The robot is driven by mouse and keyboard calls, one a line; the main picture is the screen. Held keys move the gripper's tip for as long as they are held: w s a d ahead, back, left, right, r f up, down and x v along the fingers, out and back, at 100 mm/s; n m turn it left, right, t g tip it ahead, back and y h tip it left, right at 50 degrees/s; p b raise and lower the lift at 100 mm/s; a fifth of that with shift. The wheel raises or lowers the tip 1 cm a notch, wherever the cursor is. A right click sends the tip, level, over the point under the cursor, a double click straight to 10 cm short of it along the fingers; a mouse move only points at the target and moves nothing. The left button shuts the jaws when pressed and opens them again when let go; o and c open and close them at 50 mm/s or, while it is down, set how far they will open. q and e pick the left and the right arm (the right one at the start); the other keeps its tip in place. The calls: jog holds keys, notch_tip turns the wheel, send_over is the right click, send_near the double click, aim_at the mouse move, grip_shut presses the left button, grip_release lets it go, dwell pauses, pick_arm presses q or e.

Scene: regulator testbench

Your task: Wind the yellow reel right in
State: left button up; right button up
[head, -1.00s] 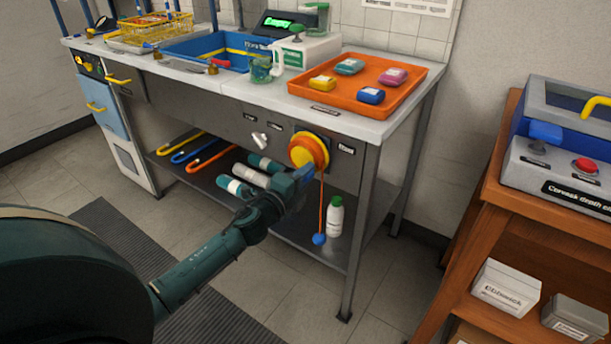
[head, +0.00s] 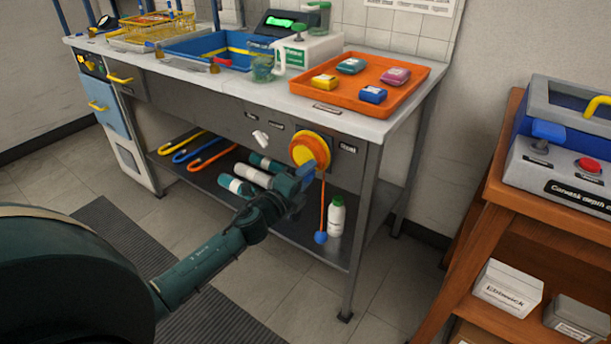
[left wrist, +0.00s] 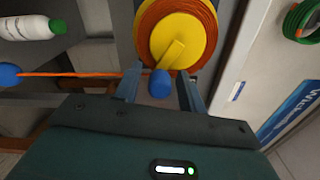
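The yellow reel (head: 306,151), wound with orange cord, is on the bench's front panel. In the left wrist view the reel (left wrist: 190,22) shows a yellow crank arm ending in a blue knob (left wrist: 160,84). The orange cord (head: 322,205) hangs from the reel to a blue ball (head: 320,238); the ball also shows in the left wrist view (left wrist: 8,75). My left gripper (head: 304,178) is at the reel's lower front. In the left wrist view its fingers (left wrist: 160,76) are apart, on either side of the knob, with visible gaps. My right gripper is out of view.
A white bottle (head: 336,216) stands on the lower shelf beside the hanging cord. Several cylinders (head: 253,176) lie on that shelf. An orange tray (head: 420,85) with coloured blocks is on the benchtop above. A wooden stand (head: 470,220) is at right.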

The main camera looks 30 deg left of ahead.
pick_arm(q)
jog(key=shift+o, duration=0.2)
jog(key=shift+s, duration=0.1)
jog(key=s+a, duration=0.1)
jog(key=s, duration=1.2)
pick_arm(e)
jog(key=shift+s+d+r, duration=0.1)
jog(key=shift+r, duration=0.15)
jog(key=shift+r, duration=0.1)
pick_arm(q)
jog(key=w+n+p, duration=0.2)
jog(key=w+n, duration=0.2)
jog(key=n, duration=0.5)
jog(key=w+d+n+p, duration=0.1)
jog(key=w+n+p, duration=0.2)
jog(key=n, duration=0.7)
jog(key=w+n+p, duration=0.2)
jog(key=w+n, duration=0.3)
jog(key=n, duration=0.4)
jog(key=shift+w+d+n, duration=0.2)
jog(key=shift+w+n, duration=0.15)
jog(key=shift+n, duration=0.05)
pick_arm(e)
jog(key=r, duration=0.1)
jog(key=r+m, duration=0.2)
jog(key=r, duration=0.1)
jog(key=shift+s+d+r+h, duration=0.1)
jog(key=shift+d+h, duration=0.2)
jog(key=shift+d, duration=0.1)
